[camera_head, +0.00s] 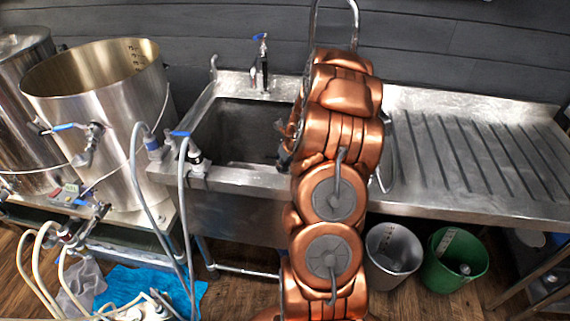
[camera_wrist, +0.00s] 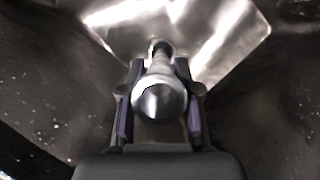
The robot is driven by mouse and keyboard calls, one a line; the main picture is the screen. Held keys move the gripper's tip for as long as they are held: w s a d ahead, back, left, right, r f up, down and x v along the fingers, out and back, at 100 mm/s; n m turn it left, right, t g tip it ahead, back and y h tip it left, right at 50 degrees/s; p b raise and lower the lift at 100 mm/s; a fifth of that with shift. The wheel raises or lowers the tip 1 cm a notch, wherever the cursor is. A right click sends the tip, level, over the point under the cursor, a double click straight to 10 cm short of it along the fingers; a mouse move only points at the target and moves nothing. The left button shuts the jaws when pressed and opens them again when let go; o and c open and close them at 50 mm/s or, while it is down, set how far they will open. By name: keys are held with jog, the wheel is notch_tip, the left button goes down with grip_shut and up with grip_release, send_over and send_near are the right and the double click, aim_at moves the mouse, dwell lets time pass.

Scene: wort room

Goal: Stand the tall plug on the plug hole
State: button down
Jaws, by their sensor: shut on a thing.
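In the wrist view, my gripper (camera_wrist: 157,95) is shut on the tall plug (camera_wrist: 158,103), a shiny metal piece with a rounded near end. The plug points away from the wrist camera, with a narrower far part. The plug hole is not visible in either view; I cannot tell whether the plug's far end touches anything. In the head view, my copper arm covers the right part of the sink basin (camera_head: 235,130) and hides the plug.
A tap (camera_head: 263,65) stands at the sink's back edge. A ridged steel drainboard (camera_head: 470,160) lies to the right. A large steel pot (camera_head: 100,120) and hoses stand left. A grey bin (camera_head: 393,255) and a green bin (camera_head: 453,258) are under the drainboard.

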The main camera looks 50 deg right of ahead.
jog(key=c, duration=0.7)
grip_release()
jog(key=shift+c, duration=0.2)
jog(key=v, duration=1.2)
